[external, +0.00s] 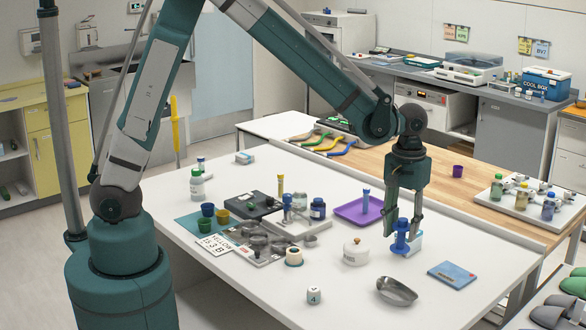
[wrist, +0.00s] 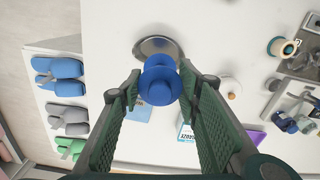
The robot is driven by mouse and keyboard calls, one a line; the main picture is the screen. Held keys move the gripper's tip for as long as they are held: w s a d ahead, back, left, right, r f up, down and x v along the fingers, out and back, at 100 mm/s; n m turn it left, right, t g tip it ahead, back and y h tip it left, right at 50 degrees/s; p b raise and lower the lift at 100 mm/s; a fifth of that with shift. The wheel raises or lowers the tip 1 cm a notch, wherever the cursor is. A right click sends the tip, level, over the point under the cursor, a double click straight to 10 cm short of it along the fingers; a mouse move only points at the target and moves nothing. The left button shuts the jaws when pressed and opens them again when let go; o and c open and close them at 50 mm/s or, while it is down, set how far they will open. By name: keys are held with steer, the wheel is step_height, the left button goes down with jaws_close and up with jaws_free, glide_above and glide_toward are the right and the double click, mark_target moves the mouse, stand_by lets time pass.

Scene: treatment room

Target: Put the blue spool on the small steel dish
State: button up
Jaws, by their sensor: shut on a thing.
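The blue spool (external: 400,238) is upright between the fingertips of my gripper (external: 403,228), which is shut on it. In the wrist view, the spool (wrist: 160,82) sits between the green finger pads and overlaps the near edge of a shiny steel dish (wrist: 152,46). In the external view, this oval steel dish (external: 397,291) lies on the white table, nearer the camera than the spool, and looks empty. I cannot tell how far the spool's underside is above the table.
A white-and-blue box (external: 416,243) is close beside the spool. A flat blue box (external: 453,274) lies right of the dish. A white lidded jar (external: 356,252) and a purple tray (external: 351,211) stand left of my gripper. Measuring cups and bottles crowd farther left.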

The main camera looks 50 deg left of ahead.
mark_target(400, 244)
step_height(400, 244, down, 5)
stand_by(0.4)
steer(key=shift+f, duration=0.1)
step_height(400, 244, down, 6)
stand_by(0.6)
steer(key=shift+f, duration=1.9)
steer(key=shift+f+b, duration=0.5)
steer(key=shift+b, duration=0.1)
steer(key=o, duration=0.9)
steer(key=shift+c, duration=0.2)
steer(key=shift+r+p, duration=0.25)
steer(key=shift+p, duration=0.05)
